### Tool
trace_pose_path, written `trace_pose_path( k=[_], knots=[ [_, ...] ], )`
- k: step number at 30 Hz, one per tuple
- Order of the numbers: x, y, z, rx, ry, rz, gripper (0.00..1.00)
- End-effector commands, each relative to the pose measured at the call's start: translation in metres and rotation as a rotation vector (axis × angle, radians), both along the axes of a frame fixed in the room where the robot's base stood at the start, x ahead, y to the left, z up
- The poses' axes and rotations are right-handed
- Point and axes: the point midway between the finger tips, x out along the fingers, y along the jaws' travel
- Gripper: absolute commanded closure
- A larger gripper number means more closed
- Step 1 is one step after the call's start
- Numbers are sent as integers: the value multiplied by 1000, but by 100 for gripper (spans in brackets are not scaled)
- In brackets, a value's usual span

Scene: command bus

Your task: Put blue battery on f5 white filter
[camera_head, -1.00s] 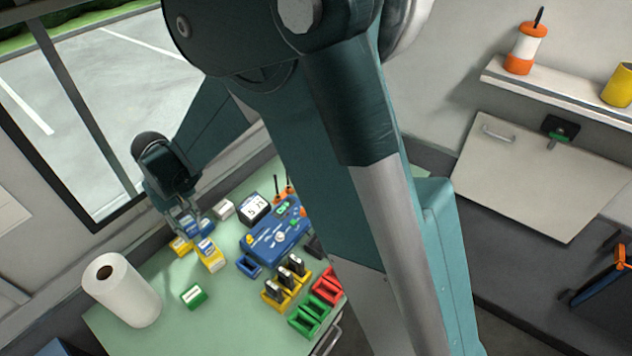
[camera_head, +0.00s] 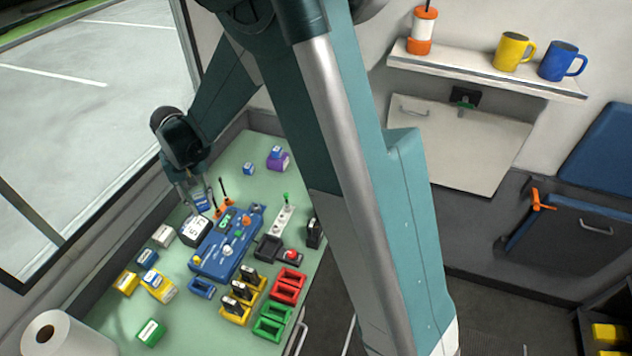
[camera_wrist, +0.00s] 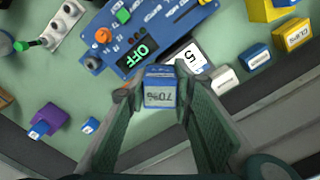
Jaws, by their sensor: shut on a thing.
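The blue battery (camera_wrist: 160,88), a small blue box with a pale face reading 70%, is between the fingertips of my gripper (camera_wrist: 160,93). In the head view my gripper (camera_head: 195,203) points down with the blue battery (camera_head: 201,200) above the far left part of the green table. A dark box with a white face (camera_head: 196,229) stands close by; in the wrist view its white face (camera_wrist: 187,59) shows a 5, partly hidden by the battery. A white box (camera_head: 163,236) lies to its left. I cannot tell which one is the f5 filter.
A blue control panel (camera_head: 225,245) lies beside the dark box and reads OFF in the wrist view. Blue and yellow boxes (camera_head: 160,287) lie front left. A small blue box and a purple one (camera_head: 278,161) are behind.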

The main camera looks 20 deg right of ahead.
Motion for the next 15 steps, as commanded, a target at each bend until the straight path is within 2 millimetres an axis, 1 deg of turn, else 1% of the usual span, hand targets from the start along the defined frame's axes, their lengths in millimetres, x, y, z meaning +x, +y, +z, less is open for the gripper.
trace_pose_path(
  k=[1,9,14,15],
  knots=[
    [4,-15,2,0,0,-30,90],
    [20,-85,10,0,0,-177,90],
    [26,-126,14,0,0,-265,90],
    [27,-137,15,0,0,-288,90]
  ],
)
